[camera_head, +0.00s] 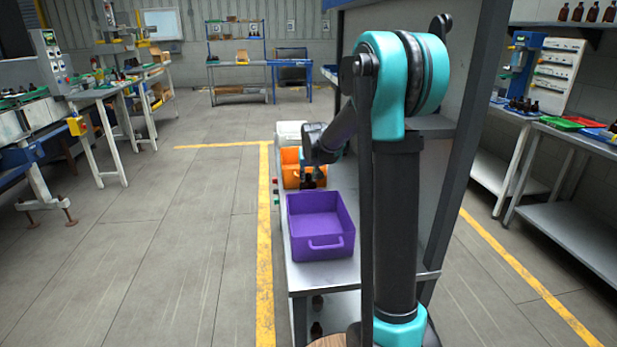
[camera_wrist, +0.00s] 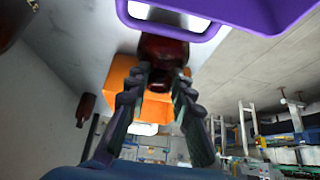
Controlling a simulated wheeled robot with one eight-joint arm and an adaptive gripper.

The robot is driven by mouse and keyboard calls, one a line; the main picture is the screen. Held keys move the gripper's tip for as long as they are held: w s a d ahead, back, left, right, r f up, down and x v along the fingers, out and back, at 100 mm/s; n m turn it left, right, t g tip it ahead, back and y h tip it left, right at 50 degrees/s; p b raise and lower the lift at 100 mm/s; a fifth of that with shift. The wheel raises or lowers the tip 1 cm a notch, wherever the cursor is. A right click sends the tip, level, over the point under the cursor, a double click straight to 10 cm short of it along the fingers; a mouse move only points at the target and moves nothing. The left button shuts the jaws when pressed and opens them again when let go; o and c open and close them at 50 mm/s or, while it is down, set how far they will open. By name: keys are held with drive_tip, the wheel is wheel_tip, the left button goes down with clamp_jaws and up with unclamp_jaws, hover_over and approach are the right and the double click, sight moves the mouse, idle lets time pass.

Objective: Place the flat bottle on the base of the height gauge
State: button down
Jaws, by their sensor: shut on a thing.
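My gripper (camera_wrist: 160,90) is shut on a dark amber bottle (camera_wrist: 164,48), which shows between and beyond the fingertips in the wrist view. Whether this bottle is flat cannot be told from its visible part. In the head view my gripper (camera_head: 313,178) is at the shelf, beside the orange bin and behind the purple bin, and the bottle there is small and mostly dark. I cannot make out a height gauge in either view.
The purple bin (camera_head: 320,218) stands on the metal shelf (camera_head: 328,274), with the orange bin (camera_head: 290,170) behind it. Another amber bottle (camera_wrist: 85,108) shows at the left in the wrist view. Open floor (camera_head: 170,250) lies left of the shelf.

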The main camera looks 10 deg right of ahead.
drive_tip(key=c, duration=1.3)
unclamp_jaws()
